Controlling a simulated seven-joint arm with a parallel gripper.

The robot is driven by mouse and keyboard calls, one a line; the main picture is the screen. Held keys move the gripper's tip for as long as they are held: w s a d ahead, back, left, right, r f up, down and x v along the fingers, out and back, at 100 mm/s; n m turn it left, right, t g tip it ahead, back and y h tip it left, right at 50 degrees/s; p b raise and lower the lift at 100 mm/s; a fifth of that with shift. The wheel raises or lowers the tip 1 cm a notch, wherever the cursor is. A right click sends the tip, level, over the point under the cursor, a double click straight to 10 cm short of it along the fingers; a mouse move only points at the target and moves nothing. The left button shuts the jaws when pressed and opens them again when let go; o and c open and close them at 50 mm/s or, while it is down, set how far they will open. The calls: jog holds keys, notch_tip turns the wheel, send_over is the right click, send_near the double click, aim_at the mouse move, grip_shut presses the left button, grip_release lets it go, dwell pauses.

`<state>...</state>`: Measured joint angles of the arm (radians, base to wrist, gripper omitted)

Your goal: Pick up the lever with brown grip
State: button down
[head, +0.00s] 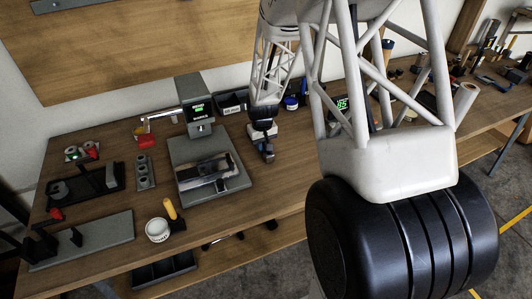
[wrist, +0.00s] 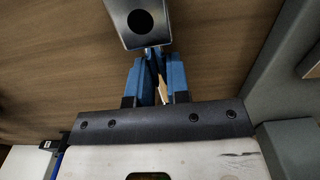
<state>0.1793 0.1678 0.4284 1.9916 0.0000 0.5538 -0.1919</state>
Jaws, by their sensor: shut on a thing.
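My gripper (head: 264,136) is over the workbench, to the right of the grey press stand. In the wrist view, its blue fingers (wrist: 156,72) are shut on the lever (wrist: 139,28), whose grey metal end with a round dark hole sticks out beyond the fingertips. A narrow strip of tan-brown shows between the fingers; most of the grip is hidden. In the head view, the lever (head: 268,154) is a small grey shape under the fingers. I cannot tell whether it touches the bench.
The grey press stand (head: 236,184) holds a metal part just left of my gripper. Black bins (head: 233,101) and a blue-lidded jar (head: 290,103) stand behind. A white cup (head: 157,230) and a yellow-handled tool (head: 171,210) are at the front. Bare bench lies right of the stand.

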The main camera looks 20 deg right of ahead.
jog(key=shift+r, duration=0.15)
jog(key=shift+r, duration=0.7)
notch_tip(320, 180, up, 2)
jog(key=shift+r, duration=0.1)
jog(key=s+a, duration=0.1)
jog(key=s, duration=0.4)
jog(key=s+a, duration=0.1)
jog(key=s, duration=0.4)
jog(key=s+r, duration=0.1)
jog(key=s, duration=0.4)
jog(key=shift+s+a, duration=0.35)
jog(key=shift+a, duration=0.05)
